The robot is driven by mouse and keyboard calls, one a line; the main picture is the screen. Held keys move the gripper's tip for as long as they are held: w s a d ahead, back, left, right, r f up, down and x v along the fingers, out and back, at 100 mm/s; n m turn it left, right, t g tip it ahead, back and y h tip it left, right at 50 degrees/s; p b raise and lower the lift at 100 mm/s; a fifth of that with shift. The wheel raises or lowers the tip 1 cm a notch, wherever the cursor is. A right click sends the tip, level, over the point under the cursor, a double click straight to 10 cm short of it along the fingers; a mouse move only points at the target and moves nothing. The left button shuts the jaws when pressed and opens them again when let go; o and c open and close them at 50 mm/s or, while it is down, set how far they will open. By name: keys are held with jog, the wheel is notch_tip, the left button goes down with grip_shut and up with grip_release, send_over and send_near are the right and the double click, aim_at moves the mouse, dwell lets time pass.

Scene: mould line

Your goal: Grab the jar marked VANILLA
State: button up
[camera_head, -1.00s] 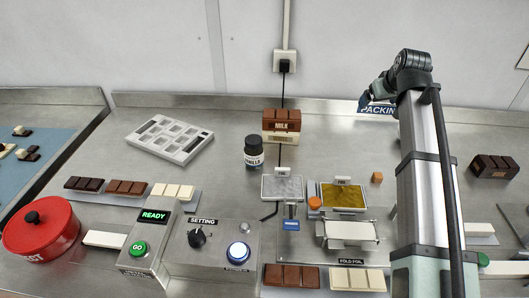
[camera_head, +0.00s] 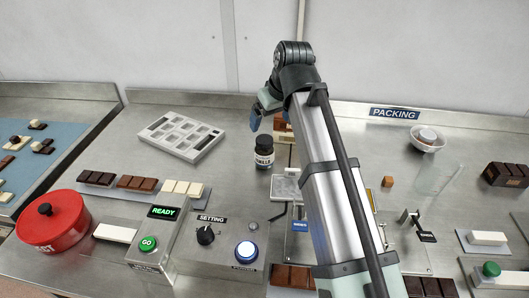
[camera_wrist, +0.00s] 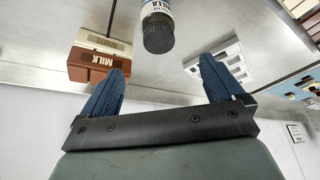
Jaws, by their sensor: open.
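The jar marked VANILLA (camera_head: 264,153) stands upright on the steel bench in the head view. It is dark with a black lid and a pale label, and part of its lettering shows. In the wrist view the jar (camera_wrist: 157,27) appears upside down at the top, beyond the fingertips and between their lines. My gripper (camera_head: 265,112) is above and a little behind the jar in the head view. In the wrist view its two blue fingers (camera_wrist: 160,78) are spread apart with nothing between them.
A MILK box (camera_wrist: 95,60) stands close to the jar, partly hidden behind my gripper in the head view. A white mould tray (camera_head: 181,136) lies left of the jar. A control box with a READY display (camera_head: 163,212) stands in front.

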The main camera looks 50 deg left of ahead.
aim_at(265, 139)
jog(key=x, duration=1.3)
jog(key=shift+d+f, duration=0.1)
jog(key=shift+f, duration=0.1)
jog(key=c, duration=1.3)
jog(key=shift+r, duration=0.15)
